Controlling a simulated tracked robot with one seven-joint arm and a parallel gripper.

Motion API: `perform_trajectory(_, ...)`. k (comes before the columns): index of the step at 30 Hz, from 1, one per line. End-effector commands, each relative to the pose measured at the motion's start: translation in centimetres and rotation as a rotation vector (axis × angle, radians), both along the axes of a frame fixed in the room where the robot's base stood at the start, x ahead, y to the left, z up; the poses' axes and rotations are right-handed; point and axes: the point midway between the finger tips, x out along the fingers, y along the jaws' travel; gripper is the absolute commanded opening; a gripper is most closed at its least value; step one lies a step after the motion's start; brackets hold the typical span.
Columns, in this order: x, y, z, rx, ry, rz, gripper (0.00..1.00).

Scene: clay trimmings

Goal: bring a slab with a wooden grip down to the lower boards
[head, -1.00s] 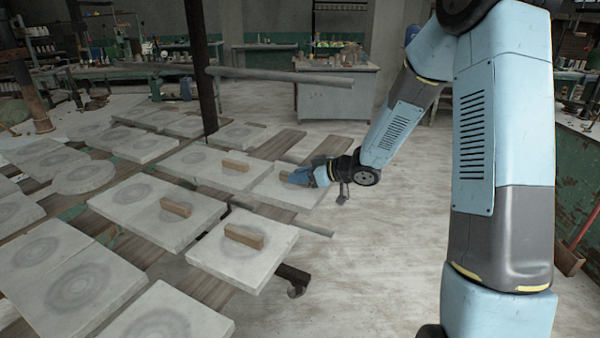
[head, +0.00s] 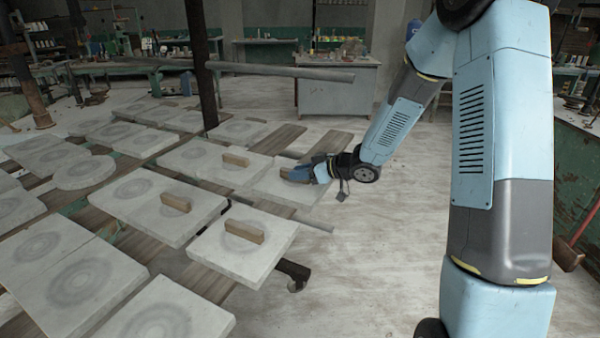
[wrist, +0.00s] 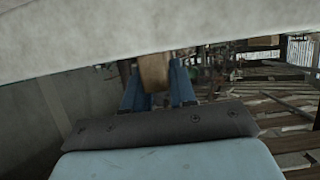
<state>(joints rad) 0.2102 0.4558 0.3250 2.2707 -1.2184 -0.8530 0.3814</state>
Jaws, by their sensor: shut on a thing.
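My gripper (head: 298,173) is shut on the wooden grip of a pale grey slab (head: 270,189) at the right end of the slab-covered boards (head: 280,140). In the wrist view, the blue fingers of my gripper (wrist: 158,88) stand on both sides of the wooden grip (wrist: 153,72), and the pale slab (wrist: 90,45) fills the top. I cannot tell whether the slab touches the boards. Other slabs with wooden grips (head: 242,231) (head: 176,203) (head: 236,160) lie nearby on the boards.
A dark upright post (head: 200,70) and a grey horizontal bar (head: 280,75) stand behind the slabs. Several slabs without grips (head: 75,270) cover the left. The pale floor (head: 370,250) right of the slabs is clear. A grey cabinet (head: 338,95) stands at the back.

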Motion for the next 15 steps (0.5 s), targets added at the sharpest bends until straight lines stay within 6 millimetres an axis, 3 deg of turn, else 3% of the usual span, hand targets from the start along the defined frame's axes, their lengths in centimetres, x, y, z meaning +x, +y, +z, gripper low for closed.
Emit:
perform_trajectory(14, 0.01, 0.02, -0.24, 0.0, -0.001, 0.0, 0.0)
perform_trajectory(15, 0.0, 0.02, -0.25, 0.0, -0.001, 0.0, 0.28)
